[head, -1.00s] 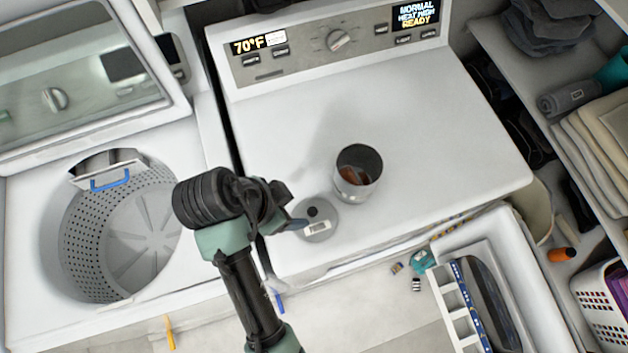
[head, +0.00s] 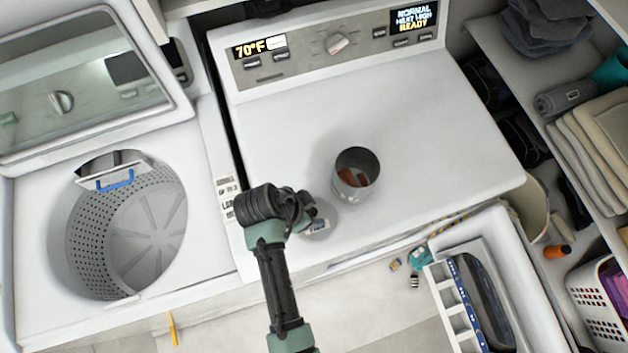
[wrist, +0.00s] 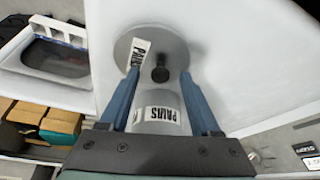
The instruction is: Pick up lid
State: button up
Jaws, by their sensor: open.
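The lid (wrist: 166,45) is a flat grey disc with a dark knob and a white label. It lies on the white dryer top, and in the head view the lid (head: 321,232) is mostly hidden by my gripper (head: 309,216). In the wrist view my gripper (wrist: 160,74) is open, its blue fingers on either side of the knob. I cannot tell how far above the lid the fingertips are. The canister (head: 355,188) stands open beside the lid with brown contents. In the wrist view the labelled canister (wrist: 160,124) shows between the fingers, partly hidden.
The dryer top (head: 440,130) is clear behind and right of the canister. The dryer panel (head: 335,45) rises at the back. The open washer (head: 125,230) is at left. A white basket (head: 497,222) stands in front at right, beside shelves with folded towels (head: 590,150).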

grip_shut()
jog(key=shift+r, duration=0.15)
dwell(0.4)
